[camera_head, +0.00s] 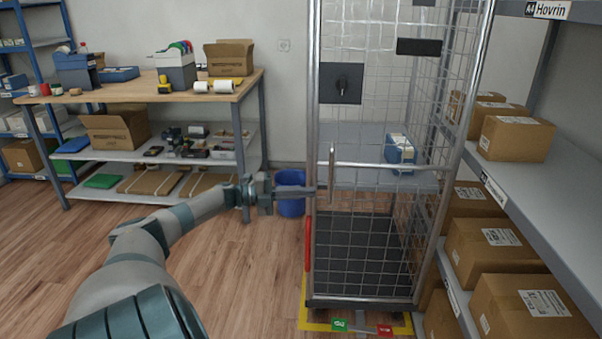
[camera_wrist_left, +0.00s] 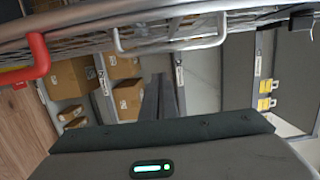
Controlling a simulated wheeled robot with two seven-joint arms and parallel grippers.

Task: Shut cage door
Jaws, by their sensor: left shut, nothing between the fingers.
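The wire-mesh roll cage (camera_head: 480,60) stands right of centre in the head view. Its mesh door has a dark latch plate (camera_head: 341,84) and an upright metal handle (camera_head: 331,163). I cannot tell exactly how far the door stands from its frame. My left gripper (camera_head: 318,189) is shut and empty, with its fingertips at the cage's left side near the handle's lower end. Contact is unclear. In the left wrist view the shut fingers (camera_wrist_left: 160,98) point toward the cage bars, below a metal handle (camera_wrist_left: 170,46). My right gripper is out of view.
A blue-and-white parcel (camera_head: 400,152) sits on the cage's shelf. A red bar (camera_head: 308,243) is low on its left post. Racks with cardboard boxes (camera_head: 515,138) stand close on the right. A blue bin (camera_head: 290,205) is behind my gripper; a workbench (camera_head: 130,92) is at left.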

